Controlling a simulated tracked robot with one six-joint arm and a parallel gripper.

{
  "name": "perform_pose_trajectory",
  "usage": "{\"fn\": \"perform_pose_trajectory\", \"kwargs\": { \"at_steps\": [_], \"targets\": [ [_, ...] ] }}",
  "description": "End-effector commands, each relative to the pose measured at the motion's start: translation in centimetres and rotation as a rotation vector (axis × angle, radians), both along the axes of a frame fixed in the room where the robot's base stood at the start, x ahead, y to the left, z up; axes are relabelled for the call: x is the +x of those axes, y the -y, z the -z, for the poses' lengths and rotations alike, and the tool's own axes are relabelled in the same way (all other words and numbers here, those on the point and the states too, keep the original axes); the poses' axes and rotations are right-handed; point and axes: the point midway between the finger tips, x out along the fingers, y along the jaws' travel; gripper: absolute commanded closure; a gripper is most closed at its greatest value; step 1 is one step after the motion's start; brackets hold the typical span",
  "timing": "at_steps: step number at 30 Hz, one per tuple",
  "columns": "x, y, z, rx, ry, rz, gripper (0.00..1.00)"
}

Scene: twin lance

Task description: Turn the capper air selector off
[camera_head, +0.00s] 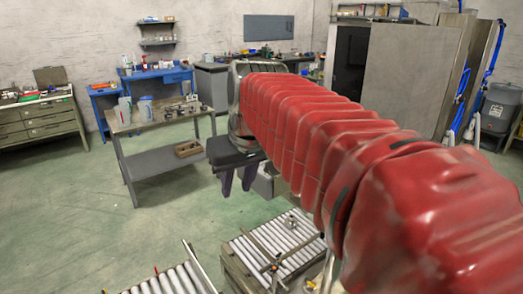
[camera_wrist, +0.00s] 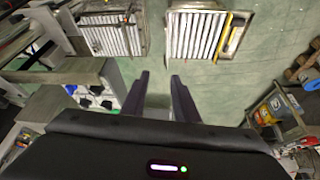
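My gripper (camera_wrist: 160,77) shows in the wrist view with its two dark fingers apart and nothing between them. In the head view my gripper (camera_head: 237,186) hangs pointing down beyond my red-sleeved arm, above the floor near the roller conveyor. In the wrist view a pale panel (camera_wrist: 107,87) with several small dark knob-like parts sits on a grey machine, left of the fingers and apart from them. I cannot tell which part is the capper air selector, or how it is set. In the head view my arm covers much of the middle and right.
Roller conveyors (camera_head: 262,247) stand at the bottom of the head view; two conveyor sections (camera_wrist: 198,37) top the wrist view. A grey workbench (camera_head: 165,160) with bottles stands left. Green floor (camera_head: 70,215) is open at left.

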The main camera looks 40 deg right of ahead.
Motion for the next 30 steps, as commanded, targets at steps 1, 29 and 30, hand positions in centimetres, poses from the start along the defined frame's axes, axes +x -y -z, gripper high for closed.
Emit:
{"fn": "perform_pose_trajectory", "kwargs": {
  "at_steps": [1, 29, 30],
  "targets": [
    [1.0, 1.6, -0.8, 0.002, -0.006, 0.016, 0.73],
    [6.8, 24.7, -7.6, 0.017, -0.042, 0.129, 0.73],
    [6.8, 24.7, -7.6, 0.017, -0.042, 0.128, 0.73]
  ]
}}
